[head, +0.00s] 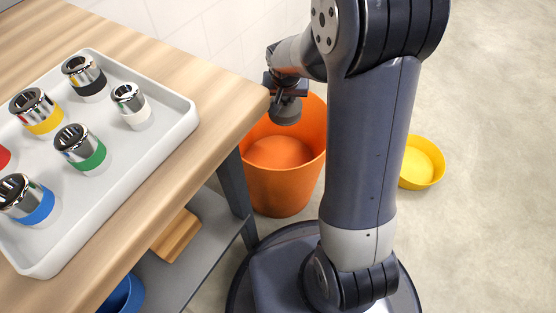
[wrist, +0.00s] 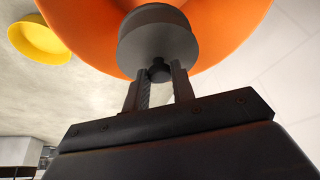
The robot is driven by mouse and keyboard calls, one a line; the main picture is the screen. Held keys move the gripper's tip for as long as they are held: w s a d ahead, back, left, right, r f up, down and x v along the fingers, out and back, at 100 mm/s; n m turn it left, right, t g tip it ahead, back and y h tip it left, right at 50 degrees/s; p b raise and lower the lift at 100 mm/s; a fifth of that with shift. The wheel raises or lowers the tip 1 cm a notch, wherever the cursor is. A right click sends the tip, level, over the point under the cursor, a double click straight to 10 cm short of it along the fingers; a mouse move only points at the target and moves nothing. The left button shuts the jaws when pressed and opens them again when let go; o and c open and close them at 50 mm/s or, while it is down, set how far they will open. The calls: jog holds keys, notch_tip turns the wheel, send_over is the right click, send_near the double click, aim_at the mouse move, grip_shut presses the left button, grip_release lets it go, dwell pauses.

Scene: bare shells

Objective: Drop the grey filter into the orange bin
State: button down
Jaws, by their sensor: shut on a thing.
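My gripper (wrist: 158,88) is shut on the grey filter (wrist: 157,40), holding it by a narrow dark stub at its end. In the head view the grey filter (head: 286,109) hangs below my gripper (head: 287,90), over the opening of the orange bin (head: 285,186). The orange bin stands on the floor beside the table corner, and in the wrist view its orange inside (wrist: 90,35) fills the area behind the filter. My arm hides part of the bin's right side in the head view.
A wooden table (head: 215,85) carries a white tray (head: 185,125) with several chrome-topped pieces with coloured bands. A yellow bowl (head: 420,165) is on the floor to the right. A blue container (head: 122,297) and a wooden block (head: 176,235) are under the table. Open floor lies at the right.

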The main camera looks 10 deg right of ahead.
aim_at(285, 108)
notch_tip(285, 108, down, 5)
jog(key=b, duration=0.3)
jog(key=shift+f+b, duration=0.1)
jog(key=shift+b, duration=0.2)
jog(key=c, duration=1.1)
grip_release()
jog(key=p+v, duration=0.4)
jog(key=v, duration=0.7)
